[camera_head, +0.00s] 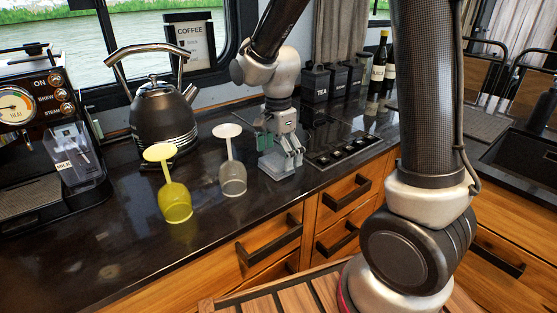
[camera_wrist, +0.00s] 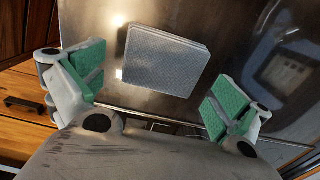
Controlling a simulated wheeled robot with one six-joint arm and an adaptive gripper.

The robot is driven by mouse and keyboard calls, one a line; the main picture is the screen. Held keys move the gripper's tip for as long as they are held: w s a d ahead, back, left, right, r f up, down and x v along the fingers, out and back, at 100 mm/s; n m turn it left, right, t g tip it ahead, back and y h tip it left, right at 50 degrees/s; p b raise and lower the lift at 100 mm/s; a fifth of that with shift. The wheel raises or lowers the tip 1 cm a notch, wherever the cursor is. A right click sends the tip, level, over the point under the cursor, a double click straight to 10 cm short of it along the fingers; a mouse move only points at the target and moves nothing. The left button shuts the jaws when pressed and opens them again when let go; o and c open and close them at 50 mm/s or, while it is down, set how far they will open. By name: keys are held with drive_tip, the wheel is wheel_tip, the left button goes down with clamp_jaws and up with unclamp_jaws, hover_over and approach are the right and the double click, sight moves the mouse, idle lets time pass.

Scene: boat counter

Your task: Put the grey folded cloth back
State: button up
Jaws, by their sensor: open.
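The grey folded cloth (camera_wrist: 166,58) is a flat, light grey, nearly square piece with rounded corners. In the wrist view it lies on the dark glossy counter, between and slightly beyond the fingers. My gripper (camera_wrist: 157,90) is open, with one green-padded finger on each side, and nothing is held between them. The cloth looks apart from both fingers. In the head view my gripper (camera_head: 281,160) points down low over the counter, right of the two upturned glasses.
A clear upturned glass (camera_head: 232,178) stands just left of my gripper, and a yellow one (camera_head: 174,202) farther left. A kettle (camera_head: 163,115) and coffee machine (camera_head: 40,140) stand behind and left. A black hob-like panel (camera_head: 345,148) lies right; dark canisters (camera_head: 316,82) stand behind it.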

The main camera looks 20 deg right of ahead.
sight(278, 160)
wheel_tip(278, 160, up, 10)
drive_tip(key=s+d+r+n+t, duration=0.2)
drive_tip(key=s+d+n, duration=0.5)
drive_tip(key=s, duration=0.2)
drive_tip(key=s+d+r+n+t, duration=0.2)
drive_tip(key=s+d+r+n, duration=0.1)
drive_tip(key=s+d+n, duration=0.4)
drive_tip(key=s, duration=0.3)
drive_tip(key=shift+s+r, duration=0.15)
drive_tip(key=shift+r, duration=0.1)
